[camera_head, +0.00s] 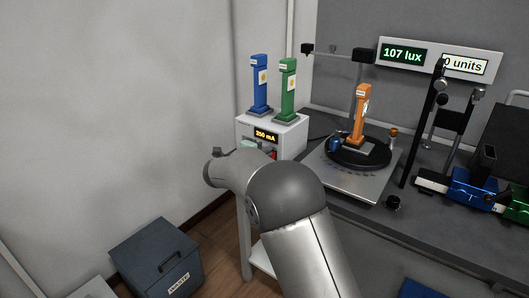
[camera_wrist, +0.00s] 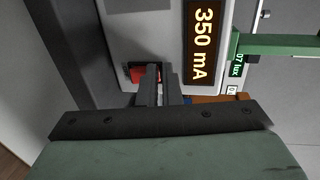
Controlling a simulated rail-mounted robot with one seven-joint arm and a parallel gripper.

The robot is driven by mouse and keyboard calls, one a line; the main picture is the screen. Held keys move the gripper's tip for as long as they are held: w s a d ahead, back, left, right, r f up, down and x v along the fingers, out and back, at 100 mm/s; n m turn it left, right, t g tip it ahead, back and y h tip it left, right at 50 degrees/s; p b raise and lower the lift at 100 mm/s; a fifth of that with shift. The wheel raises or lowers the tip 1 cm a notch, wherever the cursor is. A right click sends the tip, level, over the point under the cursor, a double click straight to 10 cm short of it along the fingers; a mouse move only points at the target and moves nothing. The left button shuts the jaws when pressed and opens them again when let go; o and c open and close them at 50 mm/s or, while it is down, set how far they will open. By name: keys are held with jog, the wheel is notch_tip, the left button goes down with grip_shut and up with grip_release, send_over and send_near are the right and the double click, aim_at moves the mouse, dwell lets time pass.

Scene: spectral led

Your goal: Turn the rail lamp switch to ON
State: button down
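The white lamp supply box (camera_head: 288,137) stands at the left end of the bench, with an orange display (camera_head: 266,135) reading 350 mA. In the wrist view its display (camera_wrist: 203,42) is large and sideways. A red rocker switch (camera_wrist: 139,74) sits in a dark recess in the box's face; a bit of red also shows beside my arm in the head view (camera_head: 273,154). My gripper (camera_wrist: 160,70) has its dark fingers close together in front of the switch, partly covering it. Whether they touch it, and the switch's position, I cannot tell. In the head view my arm hides the fingers.
Blue (camera_head: 259,84) and green (camera_head: 287,90) posts stand on the box. An orange post (camera_head: 359,116) stands on a black round turntable (camera_head: 343,156) to the right. A panel reads 107 lux (camera_head: 403,55). A dark waste bin (camera_head: 160,256) is on the floor at left.

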jog(key=shift+s+r, duration=0.15)
jog(key=shift+s, duration=0.05)
jog(key=v, duration=1.3)
jog(key=shift+a, duration=0.25)
jog(key=shift+s, duration=0.15)
dwell(0.7)
